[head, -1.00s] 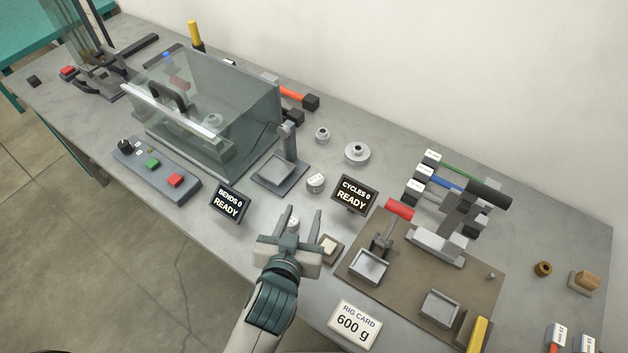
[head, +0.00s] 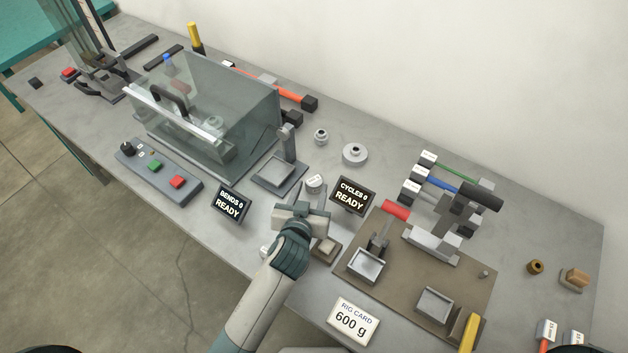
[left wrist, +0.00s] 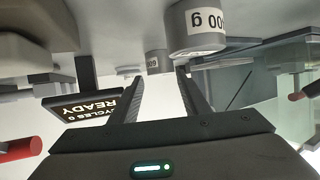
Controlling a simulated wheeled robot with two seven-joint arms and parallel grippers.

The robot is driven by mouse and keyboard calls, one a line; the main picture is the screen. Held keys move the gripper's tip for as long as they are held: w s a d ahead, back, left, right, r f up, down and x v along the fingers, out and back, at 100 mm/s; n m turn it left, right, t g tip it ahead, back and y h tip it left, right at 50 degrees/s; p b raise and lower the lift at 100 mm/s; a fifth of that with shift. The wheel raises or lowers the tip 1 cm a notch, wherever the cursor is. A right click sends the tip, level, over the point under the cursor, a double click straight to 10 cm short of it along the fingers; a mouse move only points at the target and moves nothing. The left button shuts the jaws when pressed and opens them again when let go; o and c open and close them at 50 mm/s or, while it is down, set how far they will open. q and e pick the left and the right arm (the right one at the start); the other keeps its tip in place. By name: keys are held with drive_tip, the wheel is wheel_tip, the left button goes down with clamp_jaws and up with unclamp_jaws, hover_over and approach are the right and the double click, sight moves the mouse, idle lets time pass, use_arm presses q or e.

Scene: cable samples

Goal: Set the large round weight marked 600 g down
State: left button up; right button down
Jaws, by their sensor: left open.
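My left gripper (head: 303,208) is open, low over the bench, left of and in front of the cycles display. Its fingers (left wrist: 160,100) show in the left wrist view with nothing between them. A grey round weight (head: 314,182) with a white label stands upright on the bench just beyond the gripper. A small pale thing (head: 265,252) is partly hidden by my left arm. My right gripper is not in view.
The cycles display (head: 351,196) and bends display (head: 230,203) flank the gripper. A clear-lidded box (head: 205,115) stands behind left. Smaller weights (head: 321,137) and (head: 355,153) sit behind. A rig card (head: 353,321) reading 600 g lies in front of the brown board (head: 400,300).

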sight(313, 185)
use_arm(q)
drive_tip(key=shift+w+f, duration=0.2)
drive_tip(key=shift+w, duration=0.2)
drive_tip(key=shift+p+x, duration=0.6)
drive_tip(key=shift+x, duration=0.4)
drive_tip(key=shift+f+p+x, duration=0.15)
drive_tip(key=shift+p+x, duration=0.05)
drive_tip(key=shift+x, duration=0.6)
drive_tip(key=shift+f+p+x, duration=0.15)
drive_tip(key=shift+f+x, duration=0.05)
drive_tip(key=shift+x, duration=0.55)
drive_tip(key=shift+s, duration=0.15)
clamp_jaws()
drive_tip(key=shift+r, duration=0.1)
